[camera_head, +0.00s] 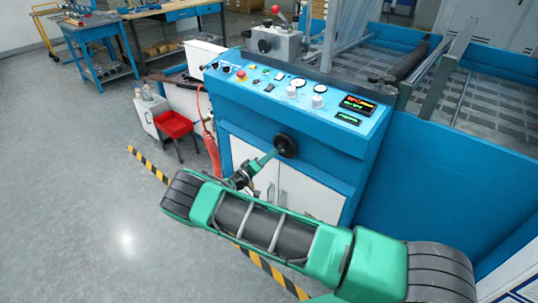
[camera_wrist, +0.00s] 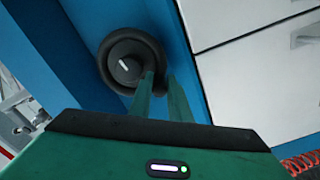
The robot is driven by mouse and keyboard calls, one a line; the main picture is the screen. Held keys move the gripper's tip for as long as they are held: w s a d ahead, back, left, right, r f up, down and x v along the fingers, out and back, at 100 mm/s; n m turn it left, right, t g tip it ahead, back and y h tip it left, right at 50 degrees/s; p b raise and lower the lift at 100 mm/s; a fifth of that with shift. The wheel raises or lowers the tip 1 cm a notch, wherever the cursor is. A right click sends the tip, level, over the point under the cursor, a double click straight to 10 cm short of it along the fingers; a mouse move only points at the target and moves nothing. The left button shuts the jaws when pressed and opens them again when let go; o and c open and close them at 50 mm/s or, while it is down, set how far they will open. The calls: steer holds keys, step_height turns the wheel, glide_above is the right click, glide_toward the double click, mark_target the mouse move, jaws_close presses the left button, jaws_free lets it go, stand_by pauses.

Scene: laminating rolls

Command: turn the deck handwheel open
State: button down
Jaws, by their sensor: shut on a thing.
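The deck handwheel is a small black round wheel (camera_head: 286,146) on the blue front of the machine, below the control panel. In the wrist view the handwheel (camera_wrist: 124,62) shows a white mark at its hub, tilted to the upper left. My gripper (camera_head: 273,154) reaches up to the wheel from the lower left. In the wrist view my green gripper fingers (camera_wrist: 160,92) are close together at the wheel's lower right rim, shut on it. The part of the rim between the fingertips is hidden.
The control panel (camera_head: 262,92) has dials, knobs and a red button above the wheel. White cabinet doors (camera_head: 262,180) lie below it. The grey floor at left is open.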

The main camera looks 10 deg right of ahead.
mark_target(287, 158)
steer(key=n, duration=0.1)
steer(key=s+f+n, duration=0.1)
steer(key=n, duration=0.2)
steer(key=shift+s+d+f+n, duration=0.25)
steer(key=shift+d+f+n, duration=0.05)
steer(key=shift+d, duration=0.05)
steer(key=shift+s+d+n, duration=0.4)
steer(key=shift+s+n, duration=0.15)
steer(key=shift+n, duration=0.85)
steer(key=shift+s+d+n, duration=0.35)
steer(key=shift+s+n, duration=0.15)
steer(key=shift+n, duration=0.9)
steer(key=shift+s+d+n, duration=0.4)
steer(key=shift+s+n, duration=0.15)
steer(key=shift+n, duration=0.85)
steer(key=c, duration=1.9)
jaws_free()
steer(key=shift+r, duration=0.15)
steer(key=shift+r, duration=0.1)
